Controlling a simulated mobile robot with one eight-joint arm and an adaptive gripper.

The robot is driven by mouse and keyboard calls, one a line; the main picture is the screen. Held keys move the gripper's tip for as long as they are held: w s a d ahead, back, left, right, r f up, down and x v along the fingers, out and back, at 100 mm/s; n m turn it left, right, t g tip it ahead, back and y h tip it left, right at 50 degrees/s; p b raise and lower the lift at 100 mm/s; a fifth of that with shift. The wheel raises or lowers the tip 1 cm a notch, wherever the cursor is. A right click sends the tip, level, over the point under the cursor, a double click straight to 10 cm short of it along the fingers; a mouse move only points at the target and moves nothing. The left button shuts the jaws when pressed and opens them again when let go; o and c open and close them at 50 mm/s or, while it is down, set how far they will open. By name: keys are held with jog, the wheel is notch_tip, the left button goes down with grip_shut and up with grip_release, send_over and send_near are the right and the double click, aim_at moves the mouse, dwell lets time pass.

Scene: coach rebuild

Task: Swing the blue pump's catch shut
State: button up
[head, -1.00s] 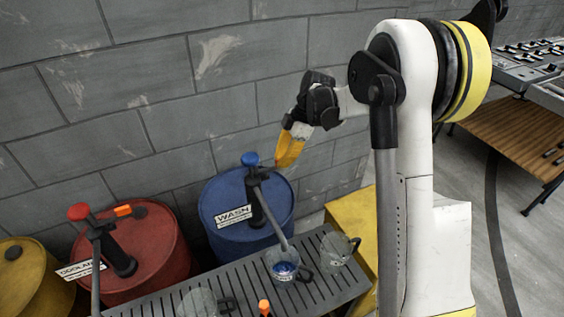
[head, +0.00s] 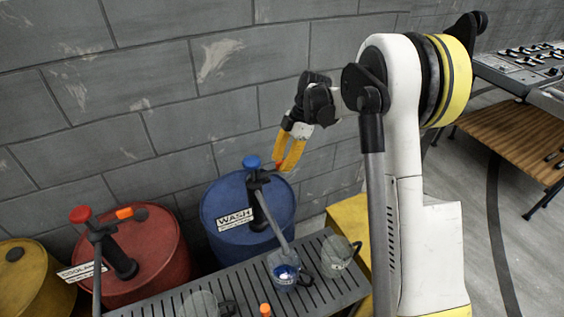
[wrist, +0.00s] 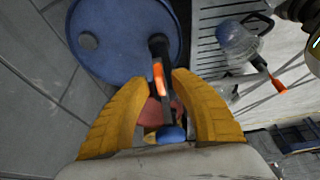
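The blue drum (head: 225,205), labelled WASH, carries a dark pump with a blue knob (head: 252,162); the knob also shows low in the wrist view (wrist: 172,134). The pump's orange catch (wrist: 158,78) lies between my fingertips in the wrist view. In the head view it is mostly hidden, with a small red-orange spot by the fingertips. My gripper (head: 283,167) is open, its yellow fingers on either side of the pump head (wrist: 168,105). I cannot tell whether a finger touches the catch.
A jug with blue liquid (head: 285,279) stands under the spout on the slatted bench (head: 240,287). A clear jug (head: 338,254) stands beside it. The red drum (head: 150,258) with its own pump and orange catch (head: 124,212) is to the left. A block wall (head: 130,100) rises behind.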

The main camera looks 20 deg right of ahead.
jog(key=shift+r, duration=0.15)
jog(key=v, duration=1.1)
jog(key=shift+r, duration=0.4)
jog(key=shift+d, duration=0.1)
jog(key=s+a+r+m+t+h, duration=0.1)
jog(key=s+a+r+m+t, duration=0.15)
jog(key=s+m, duration=0.35)
jog(key=s+a+r+m+t+h, duration=0.15)
jog(key=s+r+m, duration=0.25)
jog(key=s, duration=0.4)
jog(key=s+a+f+m+t+h+b, duration=0.1)
jog(key=s+f+m+t+h, duration=0.1)
jog(key=s+f+m, duration=0.3)
jog(key=s+m+t, duration=0.1)
jog(key=s+m, duration=0.3)
jog(key=s, duration=0.5)
jog(key=shift+a+f+m+t, duration=0.35)
jog(key=shift+f+m+t, duration=0.05)
